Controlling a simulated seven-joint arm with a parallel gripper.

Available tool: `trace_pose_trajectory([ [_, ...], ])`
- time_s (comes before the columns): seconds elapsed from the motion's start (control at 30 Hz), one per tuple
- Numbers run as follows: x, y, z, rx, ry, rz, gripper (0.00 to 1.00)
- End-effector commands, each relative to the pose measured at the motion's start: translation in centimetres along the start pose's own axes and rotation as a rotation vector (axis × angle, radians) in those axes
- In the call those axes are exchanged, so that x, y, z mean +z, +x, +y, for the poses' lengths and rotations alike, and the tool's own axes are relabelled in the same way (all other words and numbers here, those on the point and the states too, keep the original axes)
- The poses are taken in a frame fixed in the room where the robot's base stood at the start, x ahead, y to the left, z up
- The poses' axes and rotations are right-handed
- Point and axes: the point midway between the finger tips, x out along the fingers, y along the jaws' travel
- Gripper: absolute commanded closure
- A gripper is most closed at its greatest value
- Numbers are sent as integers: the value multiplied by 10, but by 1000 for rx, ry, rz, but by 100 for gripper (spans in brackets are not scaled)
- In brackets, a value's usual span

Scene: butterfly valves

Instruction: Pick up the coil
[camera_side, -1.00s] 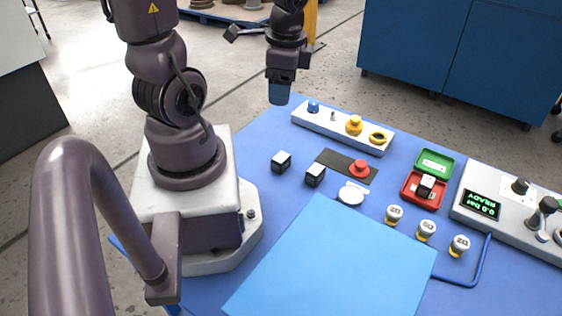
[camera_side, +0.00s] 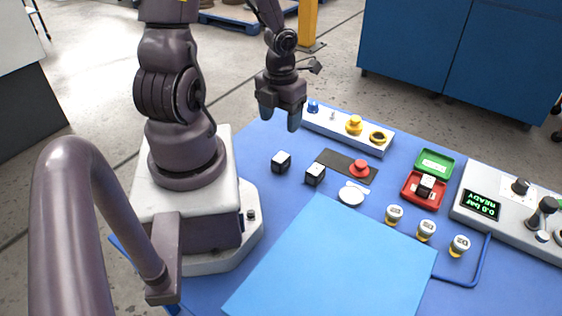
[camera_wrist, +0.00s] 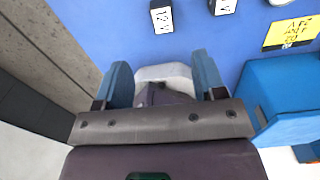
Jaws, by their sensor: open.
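Several small black blocks with white tops look like coils. One coil (camera_side: 281,161) stands on the blue table at the left, and a second coil (camera_side: 315,174) stands to its right. A third block (camera_side: 425,185) sits in the red tray. The wrist view shows two labelled blocks at its top edge: one (camera_wrist: 161,16) reads "12 V", and the other (camera_wrist: 222,6) is partly cut off. My gripper (camera_side: 280,116) is open and empty, in the air above the table's far left part, behind the two coils. Its blue fingers (camera_wrist: 162,78) are apart in the wrist view, short of the blocks.
A grey button panel (camera_side: 331,128) lies behind the coils. A red button (camera_side: 360,168) sits on a dark plate. A large blue panel (camera_side: 330,262) fills the front.

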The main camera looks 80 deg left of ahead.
Motion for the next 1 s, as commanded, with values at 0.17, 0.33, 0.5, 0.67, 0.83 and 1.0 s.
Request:
trace_pose_trajectory([
  [0.17,-1,16,0,-3,-1,5,36],
  [0.33,-1,30,-1,-2,-2,4,36],
  [0.5,-1,42,-1,-3,-3,4,36],
  [0.67,-1,54,-3,-6,0,2,36],
  [0.83,0,66,-3,-7,-1,1,36],
  [1.0,-1,71,-2,-5,-3,2,36],
])
